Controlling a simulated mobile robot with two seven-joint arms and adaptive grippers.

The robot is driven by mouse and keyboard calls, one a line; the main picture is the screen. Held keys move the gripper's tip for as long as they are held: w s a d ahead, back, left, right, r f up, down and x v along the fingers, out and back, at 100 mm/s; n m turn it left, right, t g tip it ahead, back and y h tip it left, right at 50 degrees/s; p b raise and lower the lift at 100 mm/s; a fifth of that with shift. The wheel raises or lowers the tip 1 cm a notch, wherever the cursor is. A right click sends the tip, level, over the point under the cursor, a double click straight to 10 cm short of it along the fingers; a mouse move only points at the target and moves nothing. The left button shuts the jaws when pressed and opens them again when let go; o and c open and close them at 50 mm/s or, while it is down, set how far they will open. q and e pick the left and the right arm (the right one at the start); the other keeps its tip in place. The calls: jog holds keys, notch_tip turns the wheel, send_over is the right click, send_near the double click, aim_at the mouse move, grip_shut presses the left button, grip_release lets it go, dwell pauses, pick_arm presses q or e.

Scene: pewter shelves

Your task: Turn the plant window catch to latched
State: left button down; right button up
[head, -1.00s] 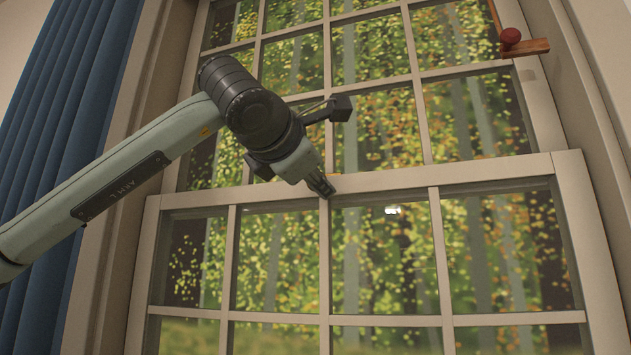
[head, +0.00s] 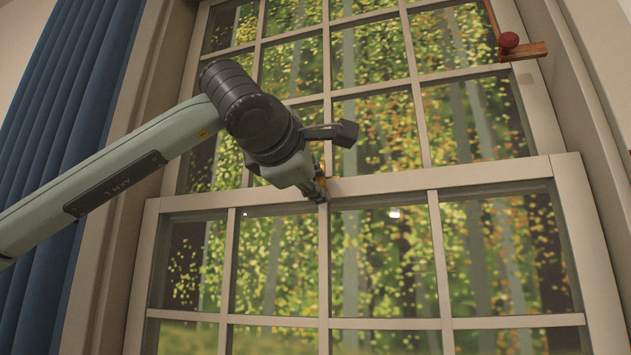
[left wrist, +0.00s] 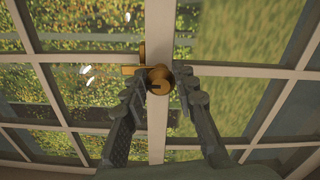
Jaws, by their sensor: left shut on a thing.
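The brass window catch (left wrist: 158,79) is on the rail where the two window sashes meet. In the left wrist view its round body lies between my fingertips, and a flat arm of brass sticks out to the left. In the head view only a small bit of the catch (head: 322,182) shows beside my fingers. My left gripper (head: 319,190) is at the middle of the meeting rail; in the left wrist view the gripper (left wrist: 160,88) is shut on the catch, one finger on each side. The right gripper is not in view. I cannot tell whether the catch is latched.
The white lower sash (head: 480,175) has thin glazing bars around its panes. A blue curtain (head: 70,90) hangs at the left behind my arm.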

pick_arm(q)
jog(key=c, duration=1.2)
grip_release()
jog(key=shift+s, duration=0.1)
jog(key=v, duration=1.2)
